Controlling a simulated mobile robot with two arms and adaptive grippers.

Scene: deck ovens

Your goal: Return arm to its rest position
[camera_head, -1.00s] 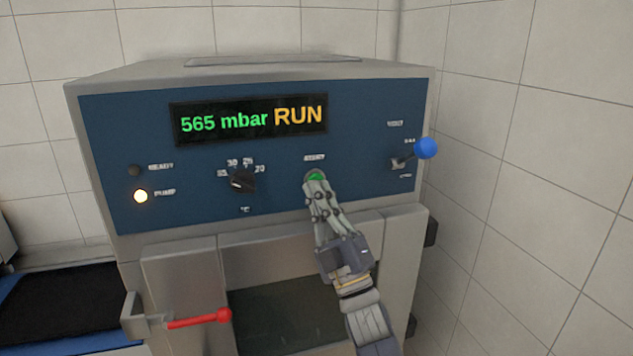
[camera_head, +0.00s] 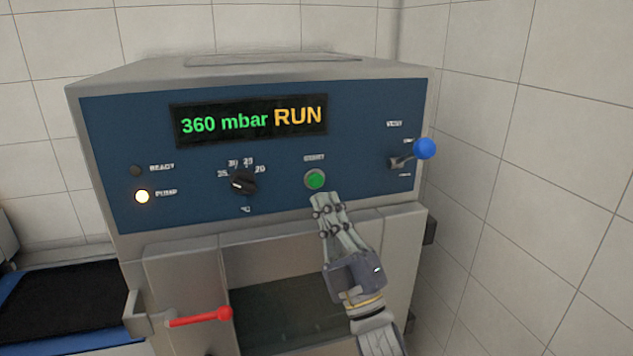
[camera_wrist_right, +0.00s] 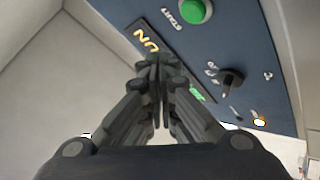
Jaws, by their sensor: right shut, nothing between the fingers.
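My right gripper (camera_head: 323,203) is shut and empty, just below the green START button (camera_head: 315,180) and apart from it in the head view. In the right wrist view my right gripper (camera_wrist_right: 158,62) shows its fingers together, and the green button (camera_wrist_right: 195,11) lies beyond them. The machine's blue panel (camera_head: 120,115) has a display (camera_head: 250,120) reading "360 mbar RUN". My left gripper is in neither view.
The panel holds a black dial (camera_head: 243,182), a lit PUMP lamp (camera_head: 142,196), a dark READY lamp (camera_head: 137,170) and a blue-knobbed vent lever (camera_head: 424,149). A red-handled latch (camera_head: 200,317) sticks out at lower left. A tiled wall (camera_head: 530,170) stands at the right.

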